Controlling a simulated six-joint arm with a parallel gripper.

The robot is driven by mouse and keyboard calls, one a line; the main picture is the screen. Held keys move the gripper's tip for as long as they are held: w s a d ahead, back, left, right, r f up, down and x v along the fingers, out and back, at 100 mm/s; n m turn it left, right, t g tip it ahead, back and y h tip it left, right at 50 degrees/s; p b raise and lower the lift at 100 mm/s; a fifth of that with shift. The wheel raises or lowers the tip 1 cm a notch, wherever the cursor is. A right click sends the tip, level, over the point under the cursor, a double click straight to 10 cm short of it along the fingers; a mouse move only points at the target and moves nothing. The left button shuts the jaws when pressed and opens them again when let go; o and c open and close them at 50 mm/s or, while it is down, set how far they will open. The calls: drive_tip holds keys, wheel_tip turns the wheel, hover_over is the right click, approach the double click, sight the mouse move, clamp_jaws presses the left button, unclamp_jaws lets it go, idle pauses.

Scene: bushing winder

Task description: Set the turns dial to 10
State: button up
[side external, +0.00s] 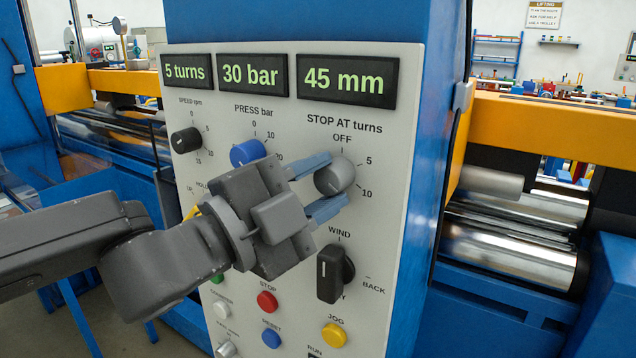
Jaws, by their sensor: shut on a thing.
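The turns dial (336,176) is a round grey knob under the label "STOP AT turns" on the light control panel. Its printed marks read OFF above, 5 at upper right and 10 at lower right. My gripper (338,181) reaches in from the left. Its two blue fingers close on the knob, one along the top and one along the bottom. I cannot clearly make out which mark the knob's pointer faces. The left display (187,72) above reads "5 turns".
Other displays read "30 bar" (252,75) and "45 mm" (347,81). A blue press knob (247,153) is close above my gripper, and a black speed knob (186,140) is further left. A black WIND/BACK switch (333,274) and coloured buttons, including a red one (267,301), sit below.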

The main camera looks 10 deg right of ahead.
drive_tip(key=o, duration=0.9)
drive_tip(key=v, duration=1.4)
drive_tip(key=shift+r, duration=0.1)
